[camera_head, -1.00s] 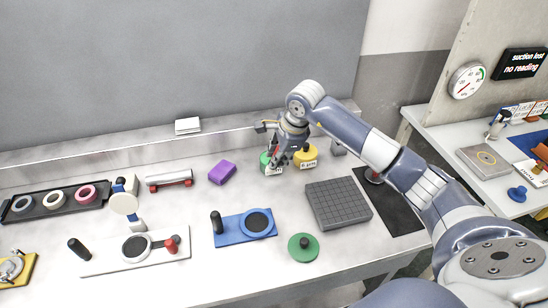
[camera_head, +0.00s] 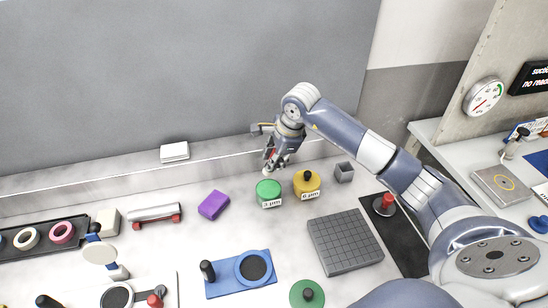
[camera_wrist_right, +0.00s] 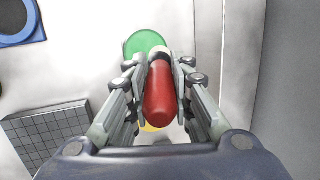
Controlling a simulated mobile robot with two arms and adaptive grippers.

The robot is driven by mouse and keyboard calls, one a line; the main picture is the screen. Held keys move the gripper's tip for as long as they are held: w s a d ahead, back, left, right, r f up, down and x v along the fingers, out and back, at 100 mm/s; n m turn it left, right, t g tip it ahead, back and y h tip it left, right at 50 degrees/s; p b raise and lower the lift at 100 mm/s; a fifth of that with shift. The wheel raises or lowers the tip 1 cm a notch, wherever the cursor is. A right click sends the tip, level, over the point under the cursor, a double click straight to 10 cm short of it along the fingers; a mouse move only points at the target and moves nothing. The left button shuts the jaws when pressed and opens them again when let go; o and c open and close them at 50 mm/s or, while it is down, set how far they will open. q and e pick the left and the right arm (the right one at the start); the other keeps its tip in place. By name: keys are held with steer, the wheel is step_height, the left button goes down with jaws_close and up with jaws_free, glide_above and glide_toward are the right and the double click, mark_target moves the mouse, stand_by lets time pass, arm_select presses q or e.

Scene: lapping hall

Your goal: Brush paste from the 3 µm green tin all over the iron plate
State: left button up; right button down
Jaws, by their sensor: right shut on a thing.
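The green tin (camera_head: 268,191), labelled 3 µm, stands on the bench, its top showing green and without a knob. It also shows in the right wrist view (camera_wrist_right: 143,43), beyond the fingers. The grey iron plate (camera_head: 345,241), with a grid of grooves, lies to the right and nearer; part of it shows in the wrist view (camera_wrist_right: 50,130). My right gripper (camera_head: 270,163) is shut on a red-handled brush (camera_wrist_right: 160,92) with a pale end. It holds the brush just above and behind the green tin, seemingly clear of it. My left gripper is out of view.
A yellow tin (camera_head: 307,185) with a dark knob stands close right of the green one. A green disc with a dark knob (camera_head: 307,293) lies at the front. A purple block (camera_head: 214,205) and a blue board (camera_head: 240,273) are left. A small grey cube (camera_head: 344,172) stands behind.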

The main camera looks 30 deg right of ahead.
steer(key=shift+s+a+f+b, duration=0.15)
steer(key=shift+s+f+b, duration=0.15)
steer(key=shift+f, duration=0.4)
steer(key=x, duration=0.1)
steer(key=b+x, duration=0.1)
steer(key=x, duration=0.1)
steer(key=shift+s+d+f, duration=0.15)
steer(key=shift+s+d, duration=0.1)
steer(key=shift+f+b, duration=0.5)
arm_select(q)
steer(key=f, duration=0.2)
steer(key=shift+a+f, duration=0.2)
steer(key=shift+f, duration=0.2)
arm_select(e)
steer(key=shift+f, duration=0.1)
arm_select(q)
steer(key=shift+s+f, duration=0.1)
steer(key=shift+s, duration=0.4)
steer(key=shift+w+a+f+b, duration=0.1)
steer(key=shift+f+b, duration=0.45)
steer(key=shift+b, duration=0.05)
arm_select(e)
steer(key=shift+f, duration=0.6)
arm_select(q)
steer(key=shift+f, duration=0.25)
arm_select(e)
steer(key=shift+s+f, duration=0.15)
steer(key=shift+f, duration=0.05)
steer(key=shift+r, duration=0.1)
